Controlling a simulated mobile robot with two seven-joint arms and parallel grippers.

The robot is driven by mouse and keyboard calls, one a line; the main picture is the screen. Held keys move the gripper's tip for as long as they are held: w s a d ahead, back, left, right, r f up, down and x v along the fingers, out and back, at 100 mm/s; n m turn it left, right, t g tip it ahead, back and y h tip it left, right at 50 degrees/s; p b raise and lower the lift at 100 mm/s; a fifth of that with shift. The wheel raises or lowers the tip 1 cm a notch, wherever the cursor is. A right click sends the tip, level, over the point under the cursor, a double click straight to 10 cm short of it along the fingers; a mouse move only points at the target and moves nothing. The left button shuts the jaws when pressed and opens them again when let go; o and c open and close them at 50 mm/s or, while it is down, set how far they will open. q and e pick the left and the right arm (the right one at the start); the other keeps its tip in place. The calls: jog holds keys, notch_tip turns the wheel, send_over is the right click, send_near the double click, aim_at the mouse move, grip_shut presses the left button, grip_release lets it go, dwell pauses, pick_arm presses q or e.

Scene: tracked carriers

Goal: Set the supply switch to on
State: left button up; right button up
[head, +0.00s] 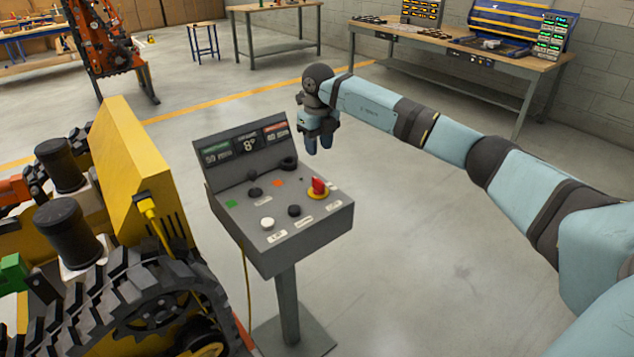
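A grey control console (237,195) stands on a post left of centre. A red switch handle (318,186) on a yellow round base sits at the right of its sloping panel. It looks like the supply switch, but its label is too small to read and I cannot tell its setting. My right gripper (319,148) hangs above the back right of the console, fingers pointing down, apart from the red handle. Nothing shows between its fingers, and their gap is too small to judge. My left gripper is out of view.
The panel also bears a black joystick (255,189), a black knob (289,163), a white button (267,223) and a black button (295,211). A yellow tracked carrier (131,180) stands close on the left, with a yellow cable. The floor right of the console is clear.

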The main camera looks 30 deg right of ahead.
aim_at(318, 180)
notch_tip(318, 180, down, 12)
dwell(0.4)
grip_shut()
